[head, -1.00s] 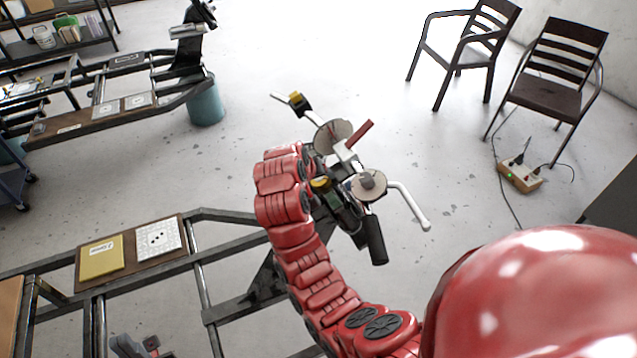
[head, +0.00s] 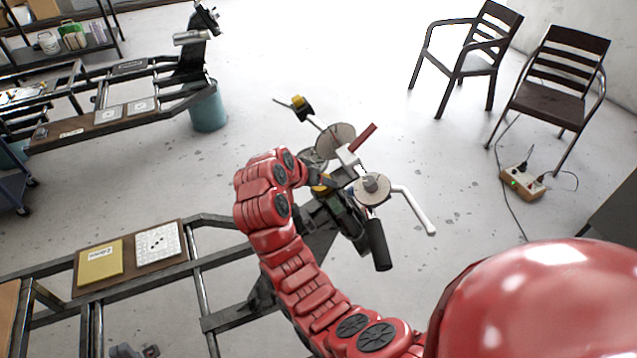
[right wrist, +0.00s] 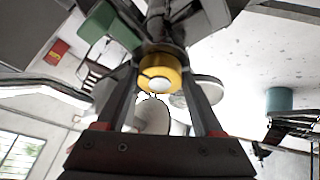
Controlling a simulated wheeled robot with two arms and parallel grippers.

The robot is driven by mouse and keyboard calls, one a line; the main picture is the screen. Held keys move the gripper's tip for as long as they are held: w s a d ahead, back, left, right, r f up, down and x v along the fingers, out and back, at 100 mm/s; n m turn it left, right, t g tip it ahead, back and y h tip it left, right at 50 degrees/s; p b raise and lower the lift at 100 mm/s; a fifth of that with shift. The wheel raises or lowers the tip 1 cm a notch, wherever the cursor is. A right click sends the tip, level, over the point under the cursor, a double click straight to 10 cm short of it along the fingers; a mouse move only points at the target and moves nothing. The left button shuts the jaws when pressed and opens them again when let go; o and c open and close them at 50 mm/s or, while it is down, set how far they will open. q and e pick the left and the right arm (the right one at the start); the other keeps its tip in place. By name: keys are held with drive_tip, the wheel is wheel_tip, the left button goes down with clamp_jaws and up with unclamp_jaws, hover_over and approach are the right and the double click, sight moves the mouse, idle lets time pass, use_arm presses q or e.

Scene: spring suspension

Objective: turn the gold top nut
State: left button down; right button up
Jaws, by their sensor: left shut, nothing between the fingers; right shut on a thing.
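The gold top nut (right wrist: 160,73) is a yellow ring with a pale round end, between the two dark fingers of my right gripper (right wrist: 164,82) in the right wrist view. The fingers are shut on it. In the head view the nut (head: 320,188) is a small yellow patch, mostly hidden by my red right arm, at the top of the upright spring suspension (head: 340,215). My right gripper (head: 318,180) reaches it there from the left.
Close around the nut are a red-handled lever (head: 362,137), round discs (head: 372,189), a white bent bar (head: 414,210) and a black grip (head: 379,244). A metal frame (head: 235,315) with a wooden board (head: 181,268) lies lower left.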

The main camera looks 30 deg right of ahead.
drive_tip(key=shift+s+f, duration=0.1)
drive_tip(key=shift+f, duration=0.05)
drive_tip(key=o, duration=1.4)
drive_tip(key=shift+a+r, duration=0.15)
drive_tip(key=shift+r, duration=0.2)
drive_tip(key=p+v, duration=0.3)
drive_tip(key=v, duration=1.3)
drive_tip(key=shift+s+a+r, duration=0.15)
drive_tip(key=shift+a+r, duration=0.1)
drive_tip(key=shift+a, duration=0.05)
